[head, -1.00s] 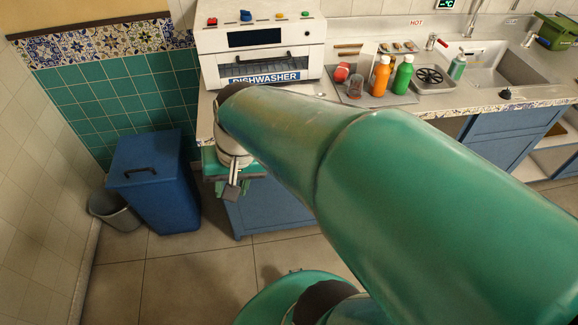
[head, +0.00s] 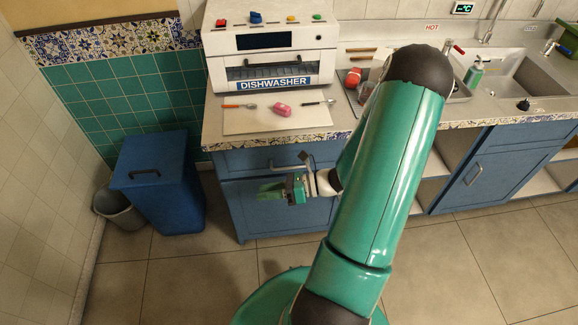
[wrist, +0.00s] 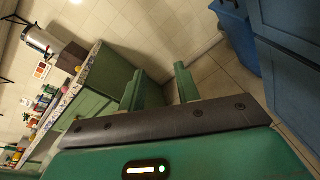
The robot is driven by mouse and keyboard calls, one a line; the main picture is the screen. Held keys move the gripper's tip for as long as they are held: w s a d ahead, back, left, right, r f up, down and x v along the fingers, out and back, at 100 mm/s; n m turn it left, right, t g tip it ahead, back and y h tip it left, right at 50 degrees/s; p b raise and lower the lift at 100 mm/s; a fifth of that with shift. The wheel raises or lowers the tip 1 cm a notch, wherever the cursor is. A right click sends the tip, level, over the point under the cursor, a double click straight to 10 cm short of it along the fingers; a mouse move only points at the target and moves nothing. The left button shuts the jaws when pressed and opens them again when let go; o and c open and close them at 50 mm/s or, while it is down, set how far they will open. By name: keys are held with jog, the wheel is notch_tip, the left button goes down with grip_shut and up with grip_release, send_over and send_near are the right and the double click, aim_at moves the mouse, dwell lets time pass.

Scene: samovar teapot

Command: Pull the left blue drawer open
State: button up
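The left blue drawer (head: 240,162) sits under the counter's left part, below the dishwasher, and looks shut. Its pale bar handle (head: 290,167) shows near the middle, partly behind my gripper. My gripper (head: 268,191) is in front of the blue cabinet, a little below the handle, pointing left in the head view. In the wrist view my gripper's two green fingers (wrist: 158,90) stand apart with nothing between them. The blue cabinet front (wrist: 288,85) is at the right there, beside the fingers; no handle shows. I cannot tell the exact gap between gripper and handle.
A blue bin (head: 158,185) and a grey bucket (head: 118,210) stand left of the cabinet. A board (head: 240,120) with cutlery and a pink sponge lies on the counter before the dishwasher (head: 270,60). The floor (head: 175,270) in front is clear.

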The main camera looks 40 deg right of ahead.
jog(key=d+f+m+t+h, duration=0.4)
jog(key=d+f+m+t, duration=0.25)
jog(key=m, duration=0.35)
jog(key=m+t+h, duration=0.3)
jog(key=m+h, duration=0.9)
jog(key=m, duration=0.2)
send_near(290, 168)
jog(key=x, duration=1)
jog(key=shift+w+d+f, duration=0.15)
jog(key=shift+w+f, duration=0.05)
grip_shut()
